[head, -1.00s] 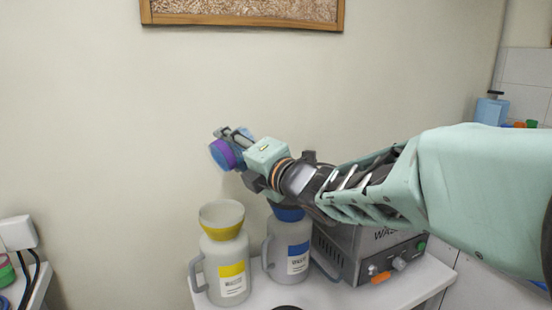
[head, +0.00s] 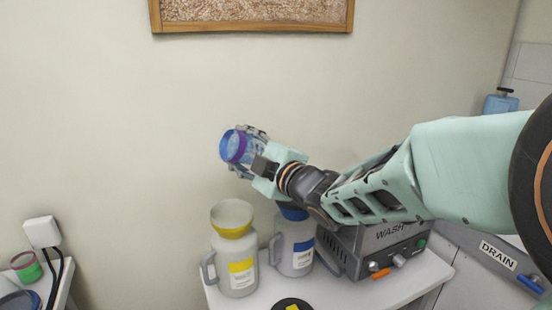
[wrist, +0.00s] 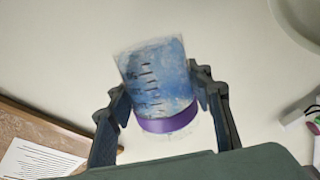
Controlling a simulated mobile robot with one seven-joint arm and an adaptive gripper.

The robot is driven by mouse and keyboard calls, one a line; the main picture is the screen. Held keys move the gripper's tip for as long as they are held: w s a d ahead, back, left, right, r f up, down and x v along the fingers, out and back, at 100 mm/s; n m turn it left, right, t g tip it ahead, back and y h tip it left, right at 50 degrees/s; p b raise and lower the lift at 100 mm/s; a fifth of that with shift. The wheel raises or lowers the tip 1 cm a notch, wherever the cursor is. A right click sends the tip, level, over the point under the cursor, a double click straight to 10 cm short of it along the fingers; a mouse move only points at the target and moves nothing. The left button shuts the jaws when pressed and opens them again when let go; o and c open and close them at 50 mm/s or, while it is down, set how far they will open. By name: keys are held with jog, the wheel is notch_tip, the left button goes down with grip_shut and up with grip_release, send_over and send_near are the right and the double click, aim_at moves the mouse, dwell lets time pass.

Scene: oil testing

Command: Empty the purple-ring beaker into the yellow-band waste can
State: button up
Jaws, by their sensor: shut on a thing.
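The purple-ring beaker (head: 234,146) is clear with a blue tint and is held tilted on its side against the wall background. In the wrist view the beaker (wrist: 158,85) shows black graduation marks, with its purple ring nearer my palm. My gripper (head: 247,150) is shut on the beaker, one finger on each side in the wrist view (wrist: 162,95). The yellow-band waste can (head: 238,274) stands on the white table below the beaker, with a wide yellow-and-cream funnel (head: 232,217) on top. I cannot tell how much liquid is in the beaker.
A blue-band can (head: 297,250) stands right beside the yellow-band one, its top partly behind my arm. A grey WASH unit (head: 375,250) is at the right of the table (head: 340,290). A dark round object (head: 291,304) lies at the front edge.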

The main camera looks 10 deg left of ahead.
jog(key=shift+r+m, duration=0.1)
jog(key=shift+m, duration=0.6)
jog(key=m+p, duration=0.2)
jog(key=p, duration=0.1)
jog(key=shift+r+m, duration=0.3)
jog(key=shift+m, duration=0.1)
jog(key=m+p, duration=0.1)
jog(key=m, duration=0.1)
jog(key=shift+f+m, duration=0.1)
jog(key=shift+m, duration=0.2)
jog(key=m+p, duration=0.2)
jog(key=p, duration=0.1)
jog(key=shift+r+m, duration=0.3)
jog(key=shift+m, duration=0.1)
jog(key=shift+m+p, duration=0.65)
jog(key=shift+m, duration=0.45)
jog(key=shift+f+m, duration=0.2)
jog(key=shift+m, duration=0.1)
